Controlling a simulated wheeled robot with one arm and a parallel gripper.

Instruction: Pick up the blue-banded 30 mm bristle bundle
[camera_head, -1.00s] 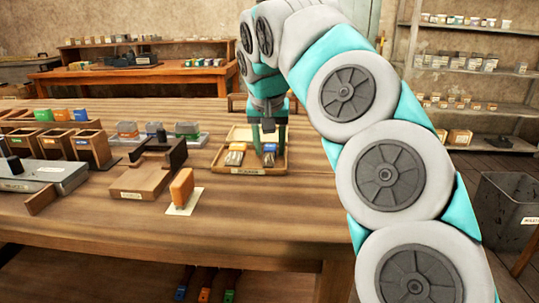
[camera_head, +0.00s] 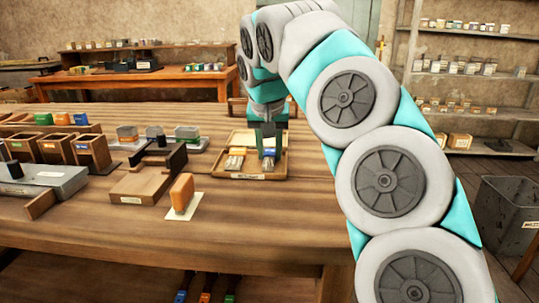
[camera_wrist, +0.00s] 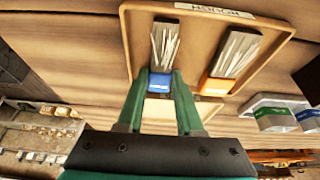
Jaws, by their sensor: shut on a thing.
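The blue-banded bristle bundle (camera_wrist: 164,50) lies in a shallow wooden tray (camera_wrist: 132,40) in the wrist view, with its blue band (camera_wrist: 159,82) towards me. My gripper (camera_wrist: 161,80) has its two green fingers shut on the bundle at the blue band. In the head view my gripper (camera_head: 269,150) reaches down into the tray (camera_head: 238,178), and a little blue of the bundle (camera_head: 269,152) shows by the fingers. An orange-banded bundle (camera_wrist: 233,58) lies beside it in the same tray, apart from the fingers.
Grey blocks with coloured bands (camera_head: 187,134) stand left of the tray. Wooden bins (camera_head: 92,151) are at the left. The table front right of the orange block is clear.

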